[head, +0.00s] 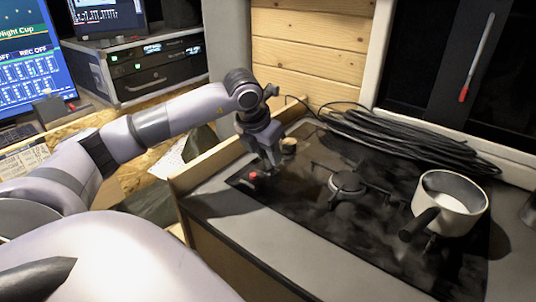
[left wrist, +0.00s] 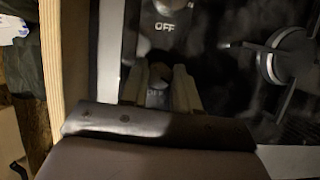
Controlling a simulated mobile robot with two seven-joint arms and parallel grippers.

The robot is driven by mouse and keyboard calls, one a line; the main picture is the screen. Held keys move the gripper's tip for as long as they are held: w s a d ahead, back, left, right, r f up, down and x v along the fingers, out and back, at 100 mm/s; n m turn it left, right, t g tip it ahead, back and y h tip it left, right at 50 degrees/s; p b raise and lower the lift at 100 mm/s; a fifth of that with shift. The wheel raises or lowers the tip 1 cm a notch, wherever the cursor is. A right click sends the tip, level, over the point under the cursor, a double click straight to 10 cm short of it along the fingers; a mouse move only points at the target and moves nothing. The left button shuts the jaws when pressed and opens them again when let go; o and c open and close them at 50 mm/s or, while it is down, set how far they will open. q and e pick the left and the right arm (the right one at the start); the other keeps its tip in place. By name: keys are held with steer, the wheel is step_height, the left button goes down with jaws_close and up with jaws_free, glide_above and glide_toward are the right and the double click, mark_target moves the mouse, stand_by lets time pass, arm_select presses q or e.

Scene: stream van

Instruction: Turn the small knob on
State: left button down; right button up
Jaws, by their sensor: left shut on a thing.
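My left gripper (head: 268,169) is down at the left end of the black stove top (head: 310,192). In the left wrist view its two fingers (left wrist: 160,88) are closed around a small dark knob (left wrist: 156,98), which they partly hide. In the head view a red spot (head: 253,175) shows next to the fingertips. A second knob (head: 288,145) stands farther back on the same edge. In the left wrist view it lies above the fingers with the word OFF (left wrist: 164,27) by it. The held knob's mark is too dark to read. My right gripper is not in view.
A burner (head: 346,184) sits right of the knobs. A white saucepan (head: 455,197) stands on the right of the stove, its dark handle pointing toward me. Black cables (head: 400,140) lie coiled behind. A wooden edge (head: 215,158) bounds the stove's left side.

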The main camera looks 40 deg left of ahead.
mark_target(267, 174)
arm_select(q)
steer(key=n+y, duration=0.1)
steer(key=n, duration=0.1)
steer(key=n+y, duration=0.1)
steer(key=n, duration=0.2)
steer(key=shift+d+r+g+b, duration=0.1)
steer(key=shift+g+b, duration=0.2)
steer(key=shift+b, duration=0.05)
steer(key=shift+n, duration=0.3)
steer(key=c, duration=0.8)
jaws_free()
steer(key=v, duration=0.7)
steer(key=shift+w+r, duration=0.1)
